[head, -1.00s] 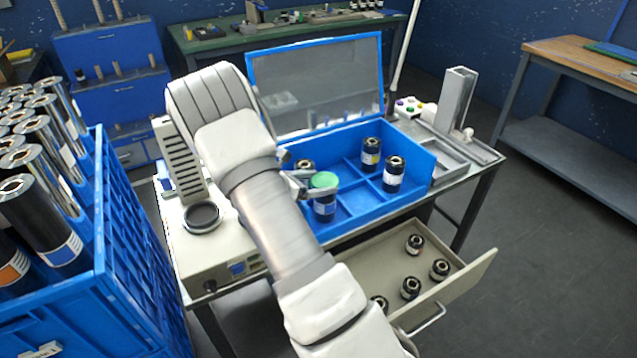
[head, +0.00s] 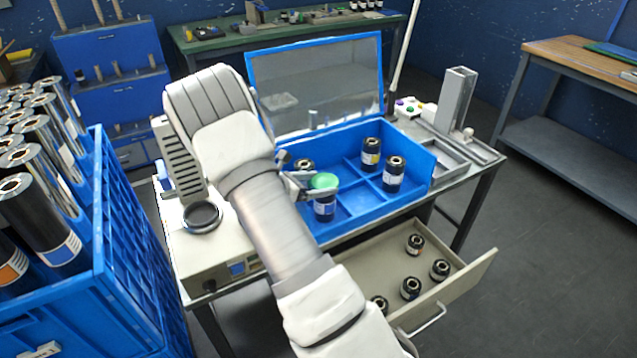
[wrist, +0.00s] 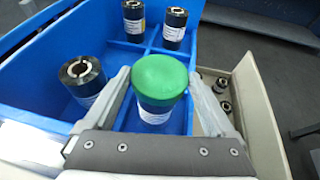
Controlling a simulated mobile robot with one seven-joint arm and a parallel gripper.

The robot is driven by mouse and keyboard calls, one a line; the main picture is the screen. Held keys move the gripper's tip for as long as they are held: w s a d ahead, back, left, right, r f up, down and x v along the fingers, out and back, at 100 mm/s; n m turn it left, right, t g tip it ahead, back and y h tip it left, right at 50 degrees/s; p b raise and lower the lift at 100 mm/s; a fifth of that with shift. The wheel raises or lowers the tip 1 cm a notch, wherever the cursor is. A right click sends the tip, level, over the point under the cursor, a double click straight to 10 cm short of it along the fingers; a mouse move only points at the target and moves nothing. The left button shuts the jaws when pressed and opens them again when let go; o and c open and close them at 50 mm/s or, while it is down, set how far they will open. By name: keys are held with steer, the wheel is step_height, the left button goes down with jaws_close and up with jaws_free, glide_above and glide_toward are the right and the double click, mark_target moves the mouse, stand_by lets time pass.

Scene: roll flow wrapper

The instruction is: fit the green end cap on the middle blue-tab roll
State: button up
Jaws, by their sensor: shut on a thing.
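The green end cap (head: 323,181) is held between the two fingers of my gripper (head: 317,187), over the front roll (head: 324,208) in the blue bin. In the wrist view the cap (wrist: 160,78) covers the top of this roll, whose white label (wrist: 153,114) shows just below. The fingers stand on either side of the cap. I cannot tell whether the cap is fully seated or only resting on the roll. This roll stands upright. Its tab colour is too small to tell.
Other uncapped rolls stand in the bin (wrist: 110,65): one at left (wrist: 85,80) and two at the back (head: 371,152) (head: 394,172). An open drawer (head: 460,277) below holds several rolls. The bin's clear lid (head: 318,85) stands raised behind. A blue crate (head: 130,260) is at the left.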

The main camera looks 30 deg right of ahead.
steer(key=shift+f+b, duration=0.45)
steer(key=shift+f, duration=0.15)
steer(key=o, duration=1)
steer(key=p+v, duration=0.4)
steer(key=v, duration=0.7)
steer(key=shift+w, duration=0.1)
steer(key=s+a+r+m+g+y+p, duration=0.25)
steer(key=s+r+m+y, duration=0.35)
steer(key=s+r+m, duration=0.7)
steer(key=s+a+r+m+t+y, duration=0.2)
steer(key=s+a+r, duration=0.1)
steer(key=s+r, duration=0.1)
steer(key=s+a+r+m+t+y, duration=0.2)
steer(key=s+a+r+y, duration=0.1)
steer(key=s+a+r, duration=0.1)
steer(key=s+a+r+m+t+y+p, duration=0.1)
steer(key=s+a+r+m+t+y, duration=0.1)
steer(key=s+a+r, duration=0.2)
steer(key=shift+s+a+r+t, duration=0.15)
steer(key=shift+s+r+t, duration=0.05)
steer(key=shift+r, duration=0.2)
steer(key=shift+s+a+r+t, duration=0.1)
steer(key=shift+s+r+t, duration=0.05)
steer(key=shift+r, duration=0.25)
